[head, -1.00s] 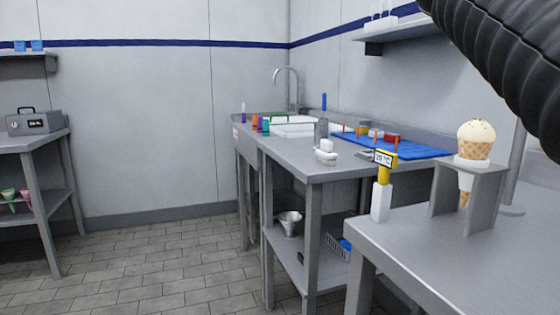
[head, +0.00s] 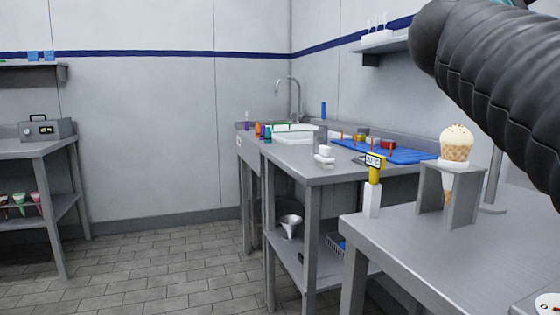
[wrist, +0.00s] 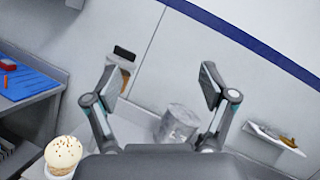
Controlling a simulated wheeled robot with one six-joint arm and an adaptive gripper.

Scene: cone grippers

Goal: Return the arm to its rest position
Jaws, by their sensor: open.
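My arm (head: 490,75), in a ribbed black sleeve, crosses the upper right of the head view. My gripper is out of that view. In the wrist view my gripper (wrist: 163,88) is open, its two fingers wide apart with nothing between them. Behind the fingers are a pale wall and a grey metal canister (wrist: 178,125). An ice cream cone (head: 456,145) with a sprinkled cream scoop stands upright in a grey metal stand (head: 463,195). Its scoop also shows at the lower left of the wrist view (wrist: 64,152), apart from the fingers.
The near steel table (head: 410,255) holds the stand and a yellow thermometer (head: 375,172) in a white holder. Behind it, a sink counter (head: 305,163) carries a blue mat (head: 400,154) and coloured bottles. A side table (head: 30,150) stands left. The tiled floor between is open.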

